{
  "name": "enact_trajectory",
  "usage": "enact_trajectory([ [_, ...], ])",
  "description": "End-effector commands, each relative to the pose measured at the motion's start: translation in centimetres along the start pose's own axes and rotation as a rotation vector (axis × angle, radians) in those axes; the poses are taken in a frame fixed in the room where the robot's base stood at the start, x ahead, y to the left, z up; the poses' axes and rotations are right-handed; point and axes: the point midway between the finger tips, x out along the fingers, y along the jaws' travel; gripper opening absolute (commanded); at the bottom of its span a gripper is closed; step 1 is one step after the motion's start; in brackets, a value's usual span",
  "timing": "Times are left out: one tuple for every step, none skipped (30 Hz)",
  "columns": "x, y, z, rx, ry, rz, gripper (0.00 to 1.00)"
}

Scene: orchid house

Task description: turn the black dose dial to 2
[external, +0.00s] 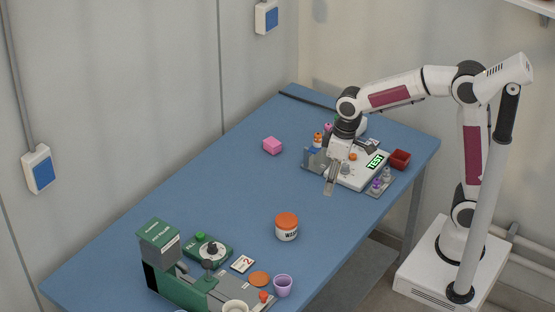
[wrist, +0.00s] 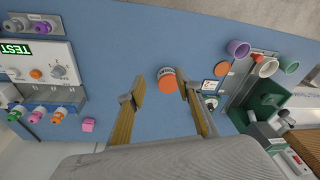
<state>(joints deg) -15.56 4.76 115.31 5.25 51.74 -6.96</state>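The black dose dial (external: 211,250) sits on a pale round face on the low green box (external: 190,248) at the front left of the table. A white card with a 2 (external: 243,264) lies beside the box. In the wrist view the dial area (wrist: 210,103) is partly covered by my right-hand finger, and its setting is too small to read. My gripper (external: 331,187) is above the far part of the table, near the TEST panel and well away from the dial. In the wrist view my gripper (wrist: 160,95) is open and empty.
An orange-lidded jar (external: 286,229) stands mid-table between my gripper and the dial. A green machine (external: 160,245), purple cup (external: 283,286) and orange disc (external: 259,279) stand near the dial. The TEST panel (external: 360,170) and a pink block (external: 272,146) are farther back.

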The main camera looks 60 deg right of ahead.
Motion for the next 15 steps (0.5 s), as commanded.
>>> enact_trajectory([
  [0.7, -0.4, -0.9, -0.016, -0.008, -0.006, 0.34],
  [1.0, -0.6, -1.4, -0.026, -0.009, -0.009, 0.34],
  [1.4, -0.9, -2.1, -0.038, -0.013, -0.014, 0.34],
  [1.8, -1.1, -2.6, -0.047, -0.015, -0.018, 0.34],
  [2.1, -1.4, -3.1, -0.058, -0.017, -0.022, 0.34],
  [2.5, -1.7, -3.8, -0.071, -0.02, -0.026, 0.34],
  [2.9, -1.9, -4.3, -0.08, -0.022, -0.029, 0.34],
  [3.3, -2.1, -4.8, -0.091, -0.024, -0.033, 0.34],
  [3.8, -2.5, -5.4, -0.106, -0.026, -0.037, 0.34],
  [4.1, -2.7, -5.9, -0.116, -0.027, -0.041, 0.34],
  [4.5, -3.0, -6.4, -0.126, -0.029, -0.045, 0.34],
  [5.0, -3.4, -7.1, -0.141, -0.03, -0.05, 0.34],
  [5.4, -3.6, -7.6, -0.151, -0.031, -0.054, 0.34],
  [5.8, -3.9, -8.1, -0.162, -0.032, -0.057, 0.34],
  [6.4, -4.2, -8.7, -0.178, -0.033, -0.062, 0.34],
])
